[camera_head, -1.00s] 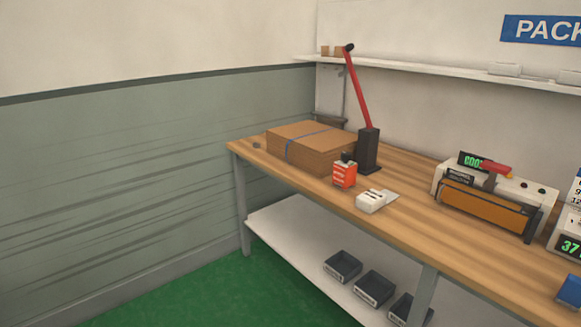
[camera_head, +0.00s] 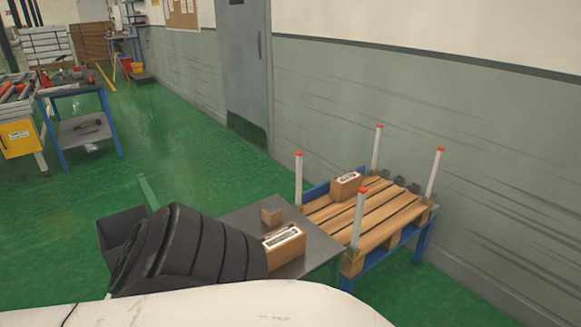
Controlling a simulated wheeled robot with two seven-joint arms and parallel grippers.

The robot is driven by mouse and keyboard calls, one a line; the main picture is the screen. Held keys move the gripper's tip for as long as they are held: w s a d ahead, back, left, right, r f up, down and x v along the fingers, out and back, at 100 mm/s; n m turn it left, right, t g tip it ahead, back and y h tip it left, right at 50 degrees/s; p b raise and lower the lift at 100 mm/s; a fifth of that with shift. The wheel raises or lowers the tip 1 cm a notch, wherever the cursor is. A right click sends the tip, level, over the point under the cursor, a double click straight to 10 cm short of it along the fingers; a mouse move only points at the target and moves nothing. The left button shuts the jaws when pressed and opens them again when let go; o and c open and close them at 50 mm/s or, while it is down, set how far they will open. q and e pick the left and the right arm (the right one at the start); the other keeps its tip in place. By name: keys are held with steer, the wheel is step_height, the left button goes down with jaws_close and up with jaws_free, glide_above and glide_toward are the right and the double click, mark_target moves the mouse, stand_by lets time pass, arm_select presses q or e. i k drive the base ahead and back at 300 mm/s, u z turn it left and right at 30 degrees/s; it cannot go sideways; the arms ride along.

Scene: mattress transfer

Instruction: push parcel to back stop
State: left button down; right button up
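A brown cardboard parcel with a white label (camera_head: 284,246) lies on the grey table (camera_head: 310,233), partly hidden by a black ribbed form in the foreground. Another brown labelled box (camera_head: 346,187) rests on the wooden pallet (camera_head: 372,212) beyond the table. I cannot tell which box is the task's parcel. A blue board (camera_head: 318,191) runs along the pallet's far left edge; I cannot tell whether it is the back stop. Neither gripper shows.
White posts with red tops, one in front (camera_head: 358,220), stand at the pallet's corners. The pallet sits on a blue frame (camera_head: 421,243) near the wall. A blue workbench (camera_head: 82,120) and a yellow-fronted cart (camera_head: 20,138) stand left. Green floor (camera_head: 190,150) between is clear.

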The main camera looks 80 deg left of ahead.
mark_target(345, 186)
steer(key=u, duration=0.9)
steer(key=i, duration=2.45)
steer(key=u, duration=1.2)
steer(key=i, duration=0.55)
steer(key=u, duration=0.05)
